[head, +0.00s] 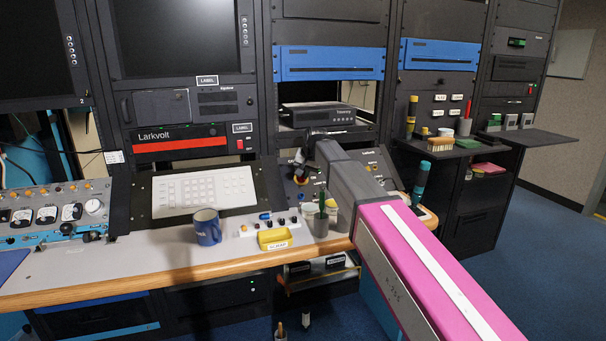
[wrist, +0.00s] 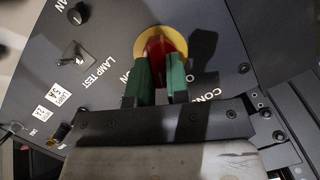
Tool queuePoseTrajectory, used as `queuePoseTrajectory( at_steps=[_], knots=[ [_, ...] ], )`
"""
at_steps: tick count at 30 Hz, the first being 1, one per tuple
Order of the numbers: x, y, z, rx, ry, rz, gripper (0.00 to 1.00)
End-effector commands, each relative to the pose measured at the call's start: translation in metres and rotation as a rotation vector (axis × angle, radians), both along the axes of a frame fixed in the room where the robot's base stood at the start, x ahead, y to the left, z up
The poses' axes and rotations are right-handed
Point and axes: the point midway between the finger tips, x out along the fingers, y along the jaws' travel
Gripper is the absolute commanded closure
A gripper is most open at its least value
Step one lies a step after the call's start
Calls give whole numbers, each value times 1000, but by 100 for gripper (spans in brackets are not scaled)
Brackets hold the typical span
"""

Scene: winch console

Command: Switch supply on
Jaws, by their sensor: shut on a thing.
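A red switch handle (wrist: 156,46) stands on a round yellow plate (wrist: 183,41) on the dark console panel in the wrist view. My gripper (wrist: 160,74) has green fingers, one on each side of the red handle, closed on it. The fingers and gripper body hide the lower part of the handle and some panel lettering. The lettering "ON" shows left of the fingers, and part of a word starting "CON" shows at the right. In the head view the red and yellow switch (head: 299,181) is small and partly hidden by my gripper.
A lamp test toggle (wrist: 75,55) and a black knob (wrist: 76,15) are left of the switch.

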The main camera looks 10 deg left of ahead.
Motion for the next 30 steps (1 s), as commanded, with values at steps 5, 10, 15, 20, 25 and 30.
queuePoseTrajectory(
  at_steps=[5,10,15,20,25,30],
  knots=[
    [-1,-2,0,91,55,-135,100],
    [-1,-4,-1,175,106,-262,100],
    [-1,-5,-2,260,157,-389,100],
    [-2,-5,-3,338,207,-507,100],
    [-2,-6,-4,415,254,-623,100],
    [-3,-7,-4,480,294,-721,100]
  ],
)
